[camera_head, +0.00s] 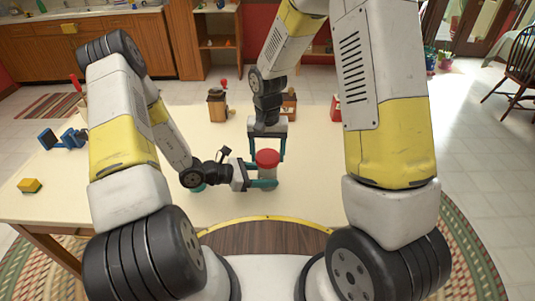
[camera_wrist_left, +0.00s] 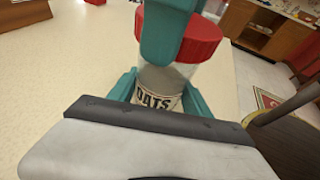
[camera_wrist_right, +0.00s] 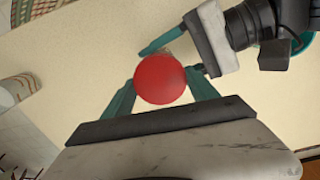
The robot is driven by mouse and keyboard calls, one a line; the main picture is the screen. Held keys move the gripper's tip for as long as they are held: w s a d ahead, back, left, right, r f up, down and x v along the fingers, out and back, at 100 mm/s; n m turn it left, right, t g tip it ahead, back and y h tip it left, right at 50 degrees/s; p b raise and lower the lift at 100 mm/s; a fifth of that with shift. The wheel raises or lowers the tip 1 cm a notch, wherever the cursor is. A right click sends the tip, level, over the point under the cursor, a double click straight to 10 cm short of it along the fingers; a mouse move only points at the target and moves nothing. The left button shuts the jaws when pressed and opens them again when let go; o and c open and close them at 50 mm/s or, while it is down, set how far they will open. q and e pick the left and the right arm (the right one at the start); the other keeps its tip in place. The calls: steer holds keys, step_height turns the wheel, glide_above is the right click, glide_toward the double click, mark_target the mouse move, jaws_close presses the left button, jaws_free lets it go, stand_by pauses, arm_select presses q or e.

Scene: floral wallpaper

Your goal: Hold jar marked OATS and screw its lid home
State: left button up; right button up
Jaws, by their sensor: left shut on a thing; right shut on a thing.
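The OATS jar (camera_wrist_left: 158,101), clear with a black-lettered label, stands upright over the table in the left wrist view. My left gripper (camera_head: 263,182) comes in from the side and is shut on its body. The red lid (camera_wrist_right: 160,79) is on top of the jar and also shows in the head view (camera_head: 267,158). My right gripper (camera_wrist_right: 160,92) points down from above and is shut on the lid, one teal finger on each side. One of its fingers hides part of the lid in the left wrist view. I cannot tell how tightly the lid sits.
A blue device (camera_head: 62,138) and a yellow block (camera_head: 30,185) lie at the left. Wooden grinders (camera_head: 217,105) and a red box (camera_head: 336,110) stand at the back. A teal round thing (camera_wrist_right: 301,42) is partly under my left arm.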

steer(key=m, duration=0.6)
steer(key=shift+m, duration=0.4)
steer(key=o, duration=1)
steer(key=shift+o, duration=0.2)
steer(key=n, duration=1.2)
steer(key=shift+n, duration=0.4)
